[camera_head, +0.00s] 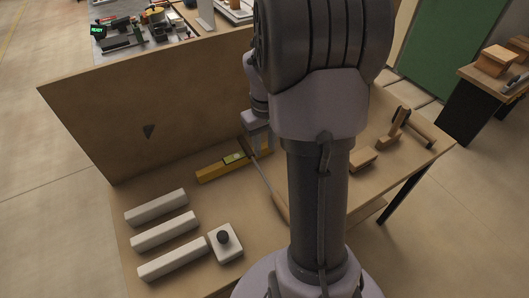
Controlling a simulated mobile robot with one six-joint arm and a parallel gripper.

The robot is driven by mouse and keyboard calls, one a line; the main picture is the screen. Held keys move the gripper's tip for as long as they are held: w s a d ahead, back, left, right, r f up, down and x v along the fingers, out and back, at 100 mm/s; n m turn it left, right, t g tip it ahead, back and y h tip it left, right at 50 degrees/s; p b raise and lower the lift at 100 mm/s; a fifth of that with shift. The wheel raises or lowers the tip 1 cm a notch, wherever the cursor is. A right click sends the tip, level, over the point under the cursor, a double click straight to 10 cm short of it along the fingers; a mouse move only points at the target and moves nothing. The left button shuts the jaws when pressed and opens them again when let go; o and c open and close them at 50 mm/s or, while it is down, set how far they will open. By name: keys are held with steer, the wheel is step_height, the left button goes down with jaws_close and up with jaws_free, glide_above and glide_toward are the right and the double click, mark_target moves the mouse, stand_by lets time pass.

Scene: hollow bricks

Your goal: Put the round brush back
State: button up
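No round brush can be made out for certain. A dark round knob-like piece (223,237) sits on a square white block (226,254) at the front left of the table; I cannot tell if it is part of a brush. My gripper (258,146) points down behind my arm, over the yellow level (215,171) and the upper end of a thin rod-like tool (262,176). The gripper's fingers are too small and partly hidden to tell whether they are open or hold the rod. My arm covers the middle of the table.
Several long white bars (164,233) lie at the table's left. A tall board (150,115) with a dark triangular mark stands along the back edge. Wooden blocks (362,161) and a wooden-handled tool (397,125) lie at the right. Bare tabletop (150,190) shows behind the bars.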

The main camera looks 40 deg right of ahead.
steer(key=a+r+t, duration=0.2)
steer(key=a+r, duration=0.8)
steer(key=a, duration=0.2)
steer(key=s+a+r+m+t+y, duration=0.1)
steer(key=s+a+r+t+y, duration=0.1)
steer(key=s+a, duration=1)
steer(key=a+r+t, duration=0.1)
steer(key=a+r, duration=0.1)
steer(key=a, duration=0.1)
steer(key=shift+r+m+t+b, duration=0.15)
steer(key=shift+m+t+b, duration=0.25)
